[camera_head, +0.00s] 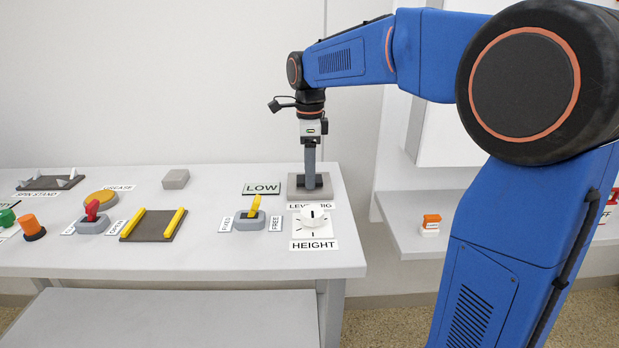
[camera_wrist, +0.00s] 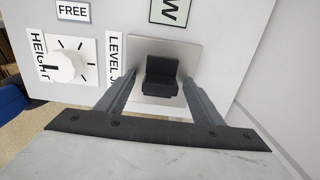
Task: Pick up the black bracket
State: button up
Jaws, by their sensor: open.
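The black bracket (camera_wrist: 162,75) shows in the wrist view as a dark, step-shaped piece on the pale grey plate of the level jig (camera_wrist: 197,58). My gripper (camera_wrist: 159,80) is open, with one finger on each side of the bracket and a small gap on both sides. In the head view my gripper (camera_head: 311,184) points straight down at the level jig (camera_head: 294,190) at the right end of the table. There the fingers largely hide the bracket, and I cannot make it out clearly. The height of the fingertips against the bracket is hard to tell.
A white HEIGHT dial (camera_head: 313,217) stands just in front of the jig. A yellow-handled FIXED/FREE switch (camera_head: 250,217) and a LOW sign (camera_head: 261,188) are to its left. A brown plate with yellow rails (camera_head: 152,226) lies farther left. A shelf (camera_head: 420,237) is beyond the right edge.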

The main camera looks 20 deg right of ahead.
jog(key=shift+f, duration=0.15)
jog(key=c, duration=1.3)
